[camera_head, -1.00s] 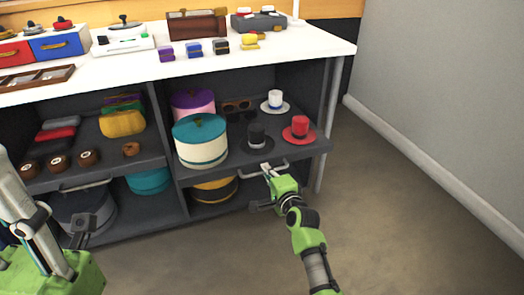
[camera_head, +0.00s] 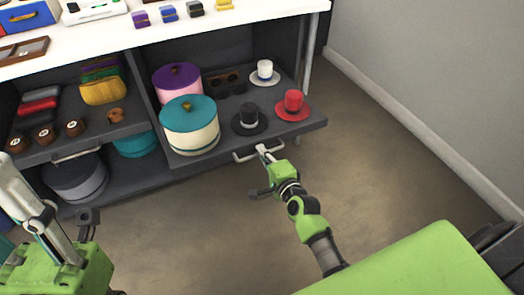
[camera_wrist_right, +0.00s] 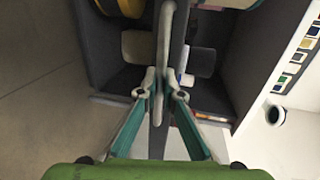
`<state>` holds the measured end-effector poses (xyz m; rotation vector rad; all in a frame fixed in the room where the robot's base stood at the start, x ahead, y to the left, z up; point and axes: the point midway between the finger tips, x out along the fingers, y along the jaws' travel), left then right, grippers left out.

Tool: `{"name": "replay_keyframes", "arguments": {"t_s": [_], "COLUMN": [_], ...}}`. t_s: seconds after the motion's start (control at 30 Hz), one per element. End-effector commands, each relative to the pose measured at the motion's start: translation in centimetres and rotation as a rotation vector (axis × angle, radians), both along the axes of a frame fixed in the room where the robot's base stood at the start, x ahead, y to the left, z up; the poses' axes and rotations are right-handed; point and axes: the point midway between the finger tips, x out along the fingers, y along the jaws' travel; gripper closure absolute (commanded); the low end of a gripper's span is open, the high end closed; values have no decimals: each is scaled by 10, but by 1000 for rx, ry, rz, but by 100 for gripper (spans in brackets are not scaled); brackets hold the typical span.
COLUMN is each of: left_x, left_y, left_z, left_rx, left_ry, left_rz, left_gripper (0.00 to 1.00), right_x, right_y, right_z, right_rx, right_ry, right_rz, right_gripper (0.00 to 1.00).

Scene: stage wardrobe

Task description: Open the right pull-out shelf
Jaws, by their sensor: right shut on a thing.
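The right pull-out shelf (camera_head: 222,149) is a dark board under the white counter, and it stands out past the cabinet front. Its grey bar handle (camera_head: 242,158) is on the front edge. My right gripper (camera_head: 264,150) is shut on this handle; the wrist view shows the fingers (camera_wrist_right: 158,88) closed around the bar. On the shelf stand a purple-lidded pink box, a teal-lidded white box, sunglasses, and white, black and red small hats, all upright. My left gripper (camera_head: 38,222) is at the lower left, away from the shelf; its fingertips are unclear.
The left shelf (camera_head: 100,138) with its own handle (camera_head: 78,154) carries rolls and bags. Round boxes (camera_head: 75,180) stand below it. The white counter (camera_head: 110,38) is above. A grey wall (camera_head: 440,90) is at the right. The floor before the cabinet is clear.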

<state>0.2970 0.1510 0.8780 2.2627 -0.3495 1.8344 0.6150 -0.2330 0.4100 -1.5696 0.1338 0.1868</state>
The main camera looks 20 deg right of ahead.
Motion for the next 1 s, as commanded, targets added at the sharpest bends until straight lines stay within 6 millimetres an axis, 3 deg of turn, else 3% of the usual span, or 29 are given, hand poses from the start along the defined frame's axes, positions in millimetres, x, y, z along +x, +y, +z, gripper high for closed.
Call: {"name": "replay_keyframes", "arguments": {"t_s": [0.13,0.2,0.57,0.77,1.0], "left_x": [0,0,0,0,0], "left_y": [0,0,1,0,0], "left_z": [0,0,2,1,1], "left_rx": [0,0,-2,-1,0], "left_ry": [1,1,-6,-3,-2], "left_rz": [0,0,2,1,1], "left_gripper": [60,60,60,60,60], "right_x": [0,0,-3,-29,-79], "right_y": [0,0,0,-1,-3], "right_z": [-1,-1,0,5,14], "right_rx": [0,0,0,0,-1], "right_ry": [2,2,1,3,4], "right_rz": [1,1,0,-1,0], "right_gripper": [100,86,86,86,86]}}
